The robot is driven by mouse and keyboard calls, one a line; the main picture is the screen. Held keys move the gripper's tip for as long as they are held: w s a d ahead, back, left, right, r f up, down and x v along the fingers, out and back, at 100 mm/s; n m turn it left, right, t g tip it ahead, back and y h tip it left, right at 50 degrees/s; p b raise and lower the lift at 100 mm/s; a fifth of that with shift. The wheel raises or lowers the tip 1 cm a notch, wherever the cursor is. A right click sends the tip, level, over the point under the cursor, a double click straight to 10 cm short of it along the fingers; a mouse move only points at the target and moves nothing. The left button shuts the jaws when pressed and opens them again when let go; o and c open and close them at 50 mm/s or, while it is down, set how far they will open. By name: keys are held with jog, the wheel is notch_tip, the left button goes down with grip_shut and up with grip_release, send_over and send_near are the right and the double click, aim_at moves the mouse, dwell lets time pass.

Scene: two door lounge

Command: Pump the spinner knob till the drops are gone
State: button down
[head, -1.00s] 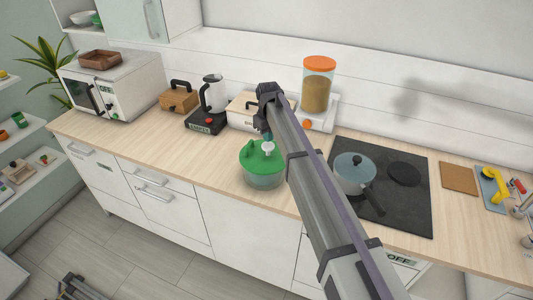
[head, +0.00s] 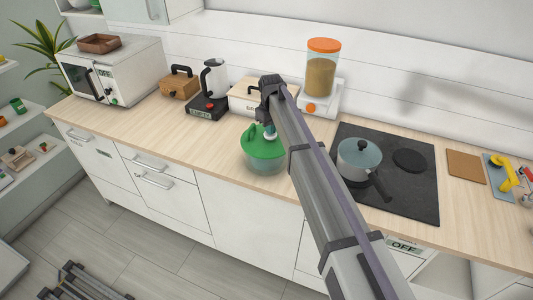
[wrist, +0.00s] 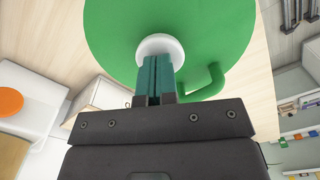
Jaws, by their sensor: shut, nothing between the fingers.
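The salad spinner has a green lid (head: 256,143) with a side handle and a clear bowl (head: 265,167) below it. It stands at the counter's front edge. Its white knob (head: 270,137) is at the lid's centre and shows as a white disc in the wrist view (wrist: 160,45). My gripper (head: 268,127) is over the knob, pointing down. In the wrist view its teal fingers (wrist: 155,65) are shut together and empty, with their tips at the knob; contact is hard to tell. I cannot make out drops in the bowl.
Behind stand a kettle (head: 213,78), a white box (head: 245,97) and a dispenser with an orange lid (head: 322,70). A pot (head: 359,157) sits on the black hob (head: 410,195) to the right. The counter left of the spinner is clear.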

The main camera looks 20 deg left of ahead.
jog(key=shift+r, duration=0.2)
dwell(0.6)
jog(key=shift+f+b, duration=0.5)
jog(key=shift+b, duration=0.15)
jog(key=shift+r+p, duration=0.5)
notch_tip(320, 180, up, 6)
jog(key=p, duration=0.6)
jog(key=shift+r, duration=0.25)
jog(key=shift+f, duration=0.3)
